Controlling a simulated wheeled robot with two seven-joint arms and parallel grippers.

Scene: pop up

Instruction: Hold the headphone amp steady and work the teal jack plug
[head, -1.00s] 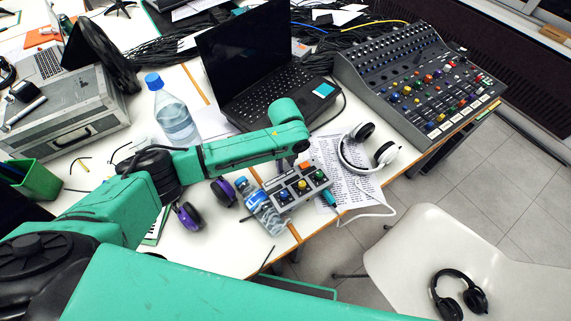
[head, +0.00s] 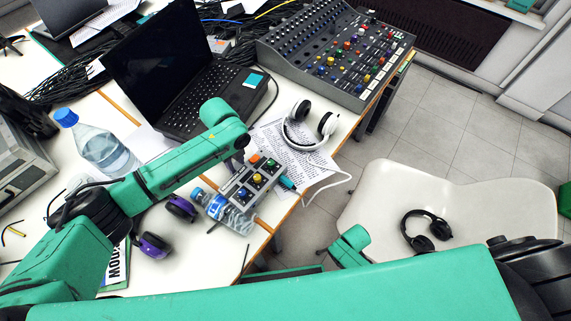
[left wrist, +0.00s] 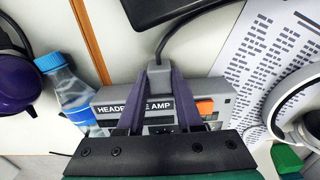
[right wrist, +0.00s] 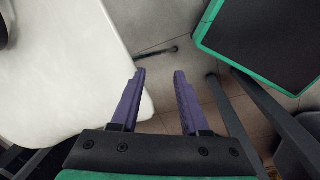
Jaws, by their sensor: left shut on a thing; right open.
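The grey headphone amp (head: 243,193) with coloured knobs lies near the table's front edge; its label shows in the left wrist view (left wrist: 110,108). My left gripper (left wrist: 159,72) reaches over the amp and is shut at its rear edge, around the grey block where a cable enters. In the head view this gripper (head: 238,162) is mostly hidden behind its arm. The teal jack plug (head: 287,183) sits at the amp's right side, with a white cable running from it. My right gripper (right wrist: 160,76) is open and empty above the floor, away from the amp.
A water bottle (head: 222,212) lies against the amp's left side, with purple headphones (head: 152,245) beyond. White headphones (head: 303,132) lie on a printed sheet behind the plug. A laptop (head: 185,85) and a mixer (head: 335,50) stand behind. A white chair (head: 380,195) holds black headphones (head: 428,230).

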